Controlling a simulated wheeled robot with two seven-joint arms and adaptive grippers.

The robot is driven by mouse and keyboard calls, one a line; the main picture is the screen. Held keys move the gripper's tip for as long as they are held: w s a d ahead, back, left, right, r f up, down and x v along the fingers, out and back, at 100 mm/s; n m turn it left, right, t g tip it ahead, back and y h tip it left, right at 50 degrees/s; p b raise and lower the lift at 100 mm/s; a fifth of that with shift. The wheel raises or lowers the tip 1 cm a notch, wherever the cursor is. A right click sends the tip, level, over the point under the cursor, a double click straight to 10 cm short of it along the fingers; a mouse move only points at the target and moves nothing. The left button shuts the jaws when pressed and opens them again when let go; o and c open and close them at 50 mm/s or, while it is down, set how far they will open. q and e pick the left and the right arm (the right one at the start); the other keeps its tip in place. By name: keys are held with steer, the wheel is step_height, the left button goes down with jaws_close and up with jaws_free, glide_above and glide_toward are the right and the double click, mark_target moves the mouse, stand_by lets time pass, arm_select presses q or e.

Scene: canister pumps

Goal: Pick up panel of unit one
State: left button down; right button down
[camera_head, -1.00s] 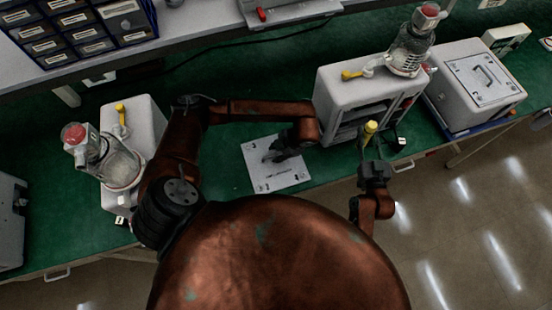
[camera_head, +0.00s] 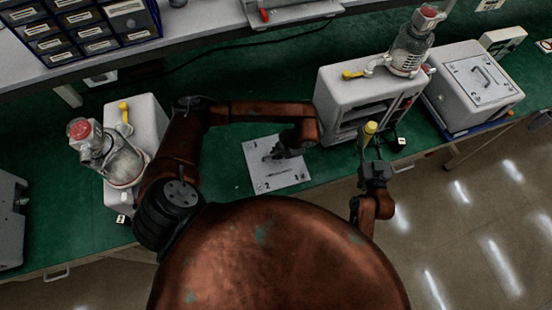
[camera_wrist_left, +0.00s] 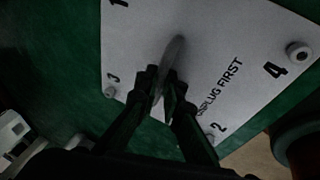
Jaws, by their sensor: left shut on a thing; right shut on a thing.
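The white panel (camera_head: 280,178) lies over the green bench, left of the middle pump unit (camera_head: 338,88). It also shows in the left wrist view (camera_wrist_left: 232,50), with corner numbers, the partly covered words "UNPLUG FIRST" and fasteners at some corners. My left gripper (camera_head: 274,156) is shut on the panel's raised handle (camera_wrist_left: 175,55), between its fingertips in the wrist view (camera_wrist_left: 163,82). I cannot tell whether the panel touches the bench. My right gripper (camera_head: 373,158) is shut on a yellow-topped thing (camera_head: 370,129) at the bench's front edge, in front of the middle unit.
Another pump unit with a glass canister (camera_head: 120,162) stands at the left. A grey box with a handled lid (camera_head: 482,82) stands at the right. Drawers (camera_head: 85,45) are at the back left.

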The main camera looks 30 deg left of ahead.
arm_select(q)
steer(key=shift+r, duration=0.1)
step_height(320, 180, up, 10)
stand_by(0.4)
